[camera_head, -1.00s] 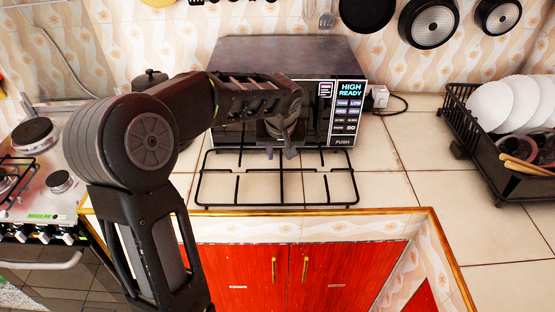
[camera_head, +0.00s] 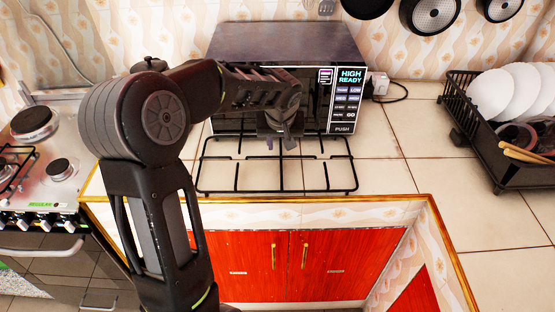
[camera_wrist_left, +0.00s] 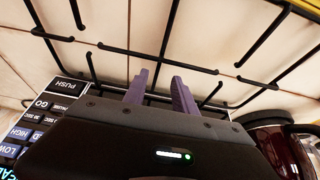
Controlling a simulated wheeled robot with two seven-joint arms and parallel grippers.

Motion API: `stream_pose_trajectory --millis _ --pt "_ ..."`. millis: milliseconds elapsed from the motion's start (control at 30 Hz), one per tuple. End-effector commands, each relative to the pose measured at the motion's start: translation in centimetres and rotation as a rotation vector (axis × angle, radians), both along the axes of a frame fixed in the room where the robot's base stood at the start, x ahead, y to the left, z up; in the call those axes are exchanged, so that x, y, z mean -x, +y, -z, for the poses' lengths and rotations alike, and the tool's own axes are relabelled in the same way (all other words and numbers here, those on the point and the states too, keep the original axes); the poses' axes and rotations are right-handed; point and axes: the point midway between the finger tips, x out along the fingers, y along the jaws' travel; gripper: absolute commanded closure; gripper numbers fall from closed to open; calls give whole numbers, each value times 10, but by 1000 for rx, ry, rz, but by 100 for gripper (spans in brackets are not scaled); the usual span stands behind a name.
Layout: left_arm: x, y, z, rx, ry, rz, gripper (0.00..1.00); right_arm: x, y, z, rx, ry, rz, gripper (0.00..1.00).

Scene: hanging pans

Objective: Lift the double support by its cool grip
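The double support is a black wire grate (camera_head: 278,191) lying flat on the tiled counter in front of the microwave. Its bars (camera_wrist_left: 245,80) also cross the left wrist view. My left gripper (camera_head: 279,144) points down over the grate's rear middle part, close to the microwave front. In the left wrist view its two purple-grey fingers (camera_wrist_left: 160,92) stand apart with nothing held between them. The fingers appear just above the bars; whether they touch any cannot be told. The gripper hides part of the grate's rear edge. My right gripper is not in view.
The microwave (camera_head: 290,45) stands close behind the grate. A stove (camera_head: 50,185) is at the left, a black dish rack (camera_head: 480,135) with white plates at the right. Free counter (camera_head: 380,150) lies right of the grate. A dark red rounded object (camera_wrist_left: 270,140) shows in the left wrist view.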

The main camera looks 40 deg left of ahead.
Motion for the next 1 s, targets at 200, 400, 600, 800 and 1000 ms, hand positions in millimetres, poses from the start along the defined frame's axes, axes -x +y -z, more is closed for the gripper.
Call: stream_pose_trajectory --millis 200,400,600,800,1000 --pt "-9 3 21 1 6 0 67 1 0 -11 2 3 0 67" --pt "-17 9 45 0 4 -1 67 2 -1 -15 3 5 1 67" --pt "-18 9 47 0 0 -1 67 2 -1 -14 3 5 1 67" --pt "-18 9 47 0 0 0 67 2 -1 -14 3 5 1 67" --pt "-18 9 47 1 1 0 67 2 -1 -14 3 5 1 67"
